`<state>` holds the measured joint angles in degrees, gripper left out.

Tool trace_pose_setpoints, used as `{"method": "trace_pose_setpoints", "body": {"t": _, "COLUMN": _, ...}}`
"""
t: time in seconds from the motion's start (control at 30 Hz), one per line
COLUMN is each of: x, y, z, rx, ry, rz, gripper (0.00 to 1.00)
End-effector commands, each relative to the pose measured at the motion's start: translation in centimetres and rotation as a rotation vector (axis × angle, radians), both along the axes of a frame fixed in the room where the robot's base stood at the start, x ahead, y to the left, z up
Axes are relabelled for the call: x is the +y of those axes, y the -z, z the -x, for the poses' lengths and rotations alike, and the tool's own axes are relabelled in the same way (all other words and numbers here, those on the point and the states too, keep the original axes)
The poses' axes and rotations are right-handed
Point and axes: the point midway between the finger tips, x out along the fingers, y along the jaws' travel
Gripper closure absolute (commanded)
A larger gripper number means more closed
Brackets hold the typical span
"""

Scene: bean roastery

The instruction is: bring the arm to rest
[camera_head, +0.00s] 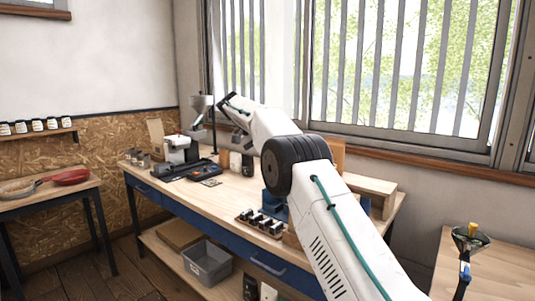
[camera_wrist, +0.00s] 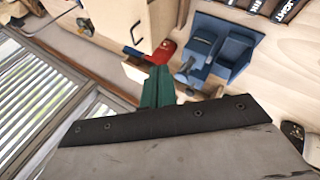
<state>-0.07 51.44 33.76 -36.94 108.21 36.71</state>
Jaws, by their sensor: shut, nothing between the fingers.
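My arm (camera_head: 340,240) reaches up and away over the workbench (camera_head: 225,190), with its far elbow raised in front of the window. I cannot tell how high the fingertips are above these things.
A wooden box (camera_wrist: 152,25) stands near the fingers. The barred window (camera_head: 385,70) is close behind the arm. Small dark jars (camera_head: 262,222) sit at the bench's front edge. A grey bin (camera_head: 207,262) is on the lower shelf. A side table (camera_head: 495,270) stands at right.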

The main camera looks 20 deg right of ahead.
Motion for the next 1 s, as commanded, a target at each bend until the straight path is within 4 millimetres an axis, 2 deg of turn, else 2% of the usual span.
{"method": "trace_pose_setpoints", "body": {"t": 0.4, "x": 0.7, "y": -0.1, "z": -0.8, "rx": 0.007, "ry": -0.038, "rz": -0.01, "gripper": 1.0}}
{"method": "trace_pose_setpoints", "body": {"t": 0.47, "x": 0.8, "y": 1.2, "z": -1.3, "rx": 0.026, "ry": -0.088, "rz": -0.036, "gripper": 1.0}}
{"method": "trace_pose_setpoints", "body": {"t": 0.6, "x": 1.5, "y": 5.4, "z": -1.0, "rx": 0.118, "ry": -0.192, "rz": -0.11, "gripper": 1.0}}
{"method": "trace_pose_setpoints", "body": {"t": 0.77, "x": 2.7, "y": 6.4, "z": 1.9, "rx": 0.184, "ry": -0.315, "rz": -0.216, "gripper": 1.0}}
{"method": "trace_pose_setpoints", "body": {"t": 0.87, "x": 3.6, "y": 6.1, "z": 4.9, "rx": 0.206, "ry": -0.386, "rz": -0.285, "gripper": 1.0}}
{"method": "trace_pose_setpoints", "body": {"t": 1.0, "x": 4.9, "y": 4.9, "z": 10.4, "rx": 0.217, "ry": -0.475, "rz": -0.377, "gripper": 1.0}}
